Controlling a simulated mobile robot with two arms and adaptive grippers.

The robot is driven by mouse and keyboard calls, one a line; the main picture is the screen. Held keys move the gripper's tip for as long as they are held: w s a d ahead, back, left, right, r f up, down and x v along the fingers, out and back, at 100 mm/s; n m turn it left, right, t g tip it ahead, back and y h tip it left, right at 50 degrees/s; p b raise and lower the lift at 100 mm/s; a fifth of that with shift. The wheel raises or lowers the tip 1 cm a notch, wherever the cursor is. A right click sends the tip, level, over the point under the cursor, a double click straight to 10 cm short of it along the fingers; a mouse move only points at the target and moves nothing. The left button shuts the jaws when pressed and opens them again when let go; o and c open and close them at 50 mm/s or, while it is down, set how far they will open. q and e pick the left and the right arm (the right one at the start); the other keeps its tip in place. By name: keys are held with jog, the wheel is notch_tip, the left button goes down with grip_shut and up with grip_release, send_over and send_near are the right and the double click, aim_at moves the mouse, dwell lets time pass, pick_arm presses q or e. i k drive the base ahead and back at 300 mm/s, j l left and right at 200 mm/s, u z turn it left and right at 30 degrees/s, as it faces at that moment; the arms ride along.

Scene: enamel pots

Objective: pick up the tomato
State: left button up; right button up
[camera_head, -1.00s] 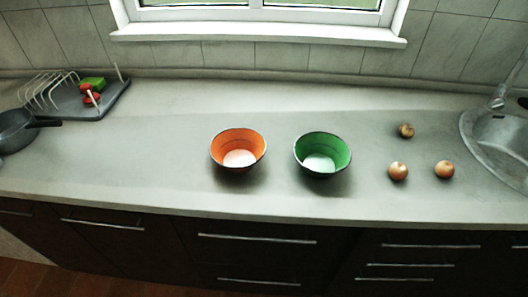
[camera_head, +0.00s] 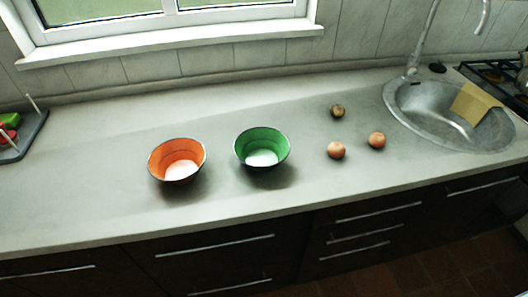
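Three small round items lie on the counter right of the green bowl: an orange-brown one in front (camera_head: 336,150), a similar one to its right (camera_head: 377,140) and a darker, yellowish-brown one behind (camera_head: 337,111). They look more like onions than tomatoes; I cannot pick out a clear tomato. They stand apart from each other, with nothing touching them. Neither of my grippers is in view.
An orange bowl (camera_head: 177,160) and a green bowl (camera_head: 262,148) stand empty on the counter (camera_head: 90,190). A sink (camera_head: 440,115) with a tan cloth (camera_head: 475,103) is at right, beside a stove (camera_head: 500,82). A dark rack tray (camera_head: 28,138) with green and red items is cut off at left.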

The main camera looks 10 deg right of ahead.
aim_at(336, 150)
jog(key=z, duration=1.35)
